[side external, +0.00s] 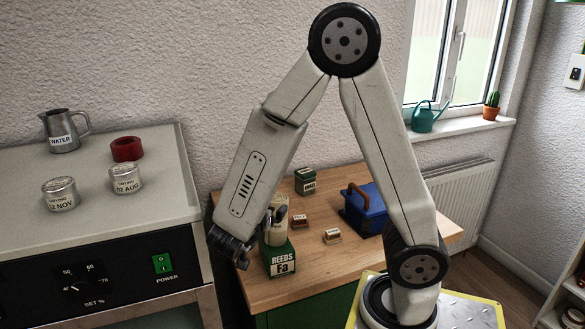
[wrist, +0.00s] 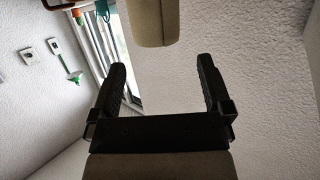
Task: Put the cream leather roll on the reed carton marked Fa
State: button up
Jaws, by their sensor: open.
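The green reed carton marked Fa (side external: 281,263) stands at the left front corner of the wooden table. A cream upright cylinder, apparently the leather roll (side external: 280,231), shows at the carton's top, partly hidden by my arm and dark parts; I cannot tell if it rests fully on it. In the wrist view a cream rounded form, likely the same roll (wrist: 153,22), lies just past the fingertips, with no finger touching it. My gripper (wrist: 160,76) is open, with nothing between its fingers. In the side view my wrist is left of the carton.
A blue box with a brown handle (side external: 364,210), a dark green carton (side external: 305,181), a small red block (side external: 300,221) and a small pale block (side external: 333,236) sit on the table. The grey oven (side external: 95,220) stands close at left, with tins and a water jug (side external: 64,131).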

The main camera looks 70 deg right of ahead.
jog(key=shift+v, duration=2.75)
